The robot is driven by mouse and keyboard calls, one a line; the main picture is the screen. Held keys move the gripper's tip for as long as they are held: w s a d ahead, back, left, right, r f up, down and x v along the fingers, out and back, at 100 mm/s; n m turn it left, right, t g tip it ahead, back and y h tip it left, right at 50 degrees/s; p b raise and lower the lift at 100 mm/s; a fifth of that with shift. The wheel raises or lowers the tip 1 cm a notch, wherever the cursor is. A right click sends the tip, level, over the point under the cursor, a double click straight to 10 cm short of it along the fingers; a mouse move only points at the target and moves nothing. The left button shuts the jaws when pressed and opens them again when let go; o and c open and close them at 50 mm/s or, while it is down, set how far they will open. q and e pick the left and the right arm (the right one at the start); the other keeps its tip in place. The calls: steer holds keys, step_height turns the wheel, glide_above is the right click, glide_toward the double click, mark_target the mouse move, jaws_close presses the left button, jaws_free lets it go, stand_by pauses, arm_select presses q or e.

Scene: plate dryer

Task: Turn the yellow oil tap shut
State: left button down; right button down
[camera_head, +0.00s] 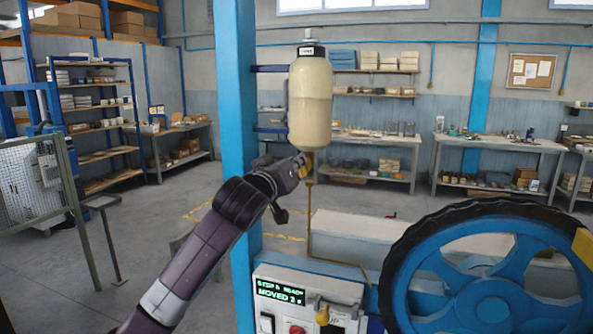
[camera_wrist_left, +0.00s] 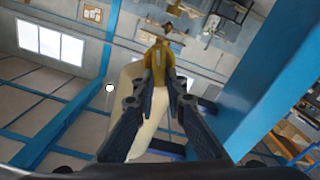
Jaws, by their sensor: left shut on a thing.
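The yellow oil tap (camera_head: 307,167) is under a cream-coloured oil bottle (camera_head: 310,104) that hangs beside a blue post. My left gripper (camera_head: 300,164) reaches the tap from the left. In the left wrist view the two dark fingers of my left gripper (camera_wrist_left: 158,85) are closed around the yellow tap (camera_wrist_left: 157,58), one on each side. The bottle shows behind the fingers in that view. A thin brown pipe (camera_head: 310,215) runs down from the tap towards the machine. The gripper partly hides the tap in the head view. My right gripper is not seen.
The blue post (camera_head: 237,120) stands just left of the bottle. A big blue wheel with a black rim (camera_head: 490,270) is at the lower right. A control panel (camera_head: 290,300) with a lit display sits below. Shelves and benches stand well behind.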

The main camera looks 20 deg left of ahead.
arm_select(q)
steer(key=shift+a+f+n+p, duration=0.2)
steer(key=shift+f+n+p, duration=0.1)
steer(key=shift+n, duration=1.9)
steer(key=shift+a+f+n+p, duration=0.15)
steer(key=shift+f+n+p, duration=0.15)
steer(key=shift+n, duration=1.9)
steer(key=shift+a+f+n+p, duration=0.2)
steer(key=shift+f+n+p, duration=0.1)
steer(key=shift+n, duration=1.9)
steer(key=c, duration=2)
jaws_free()
steer(key=shift+a, duration=0.1)
steer(key=shift+o, duration=0.2)
steer(key=s, duration=1.2)
steer(key=shift+a, duration=0.2)
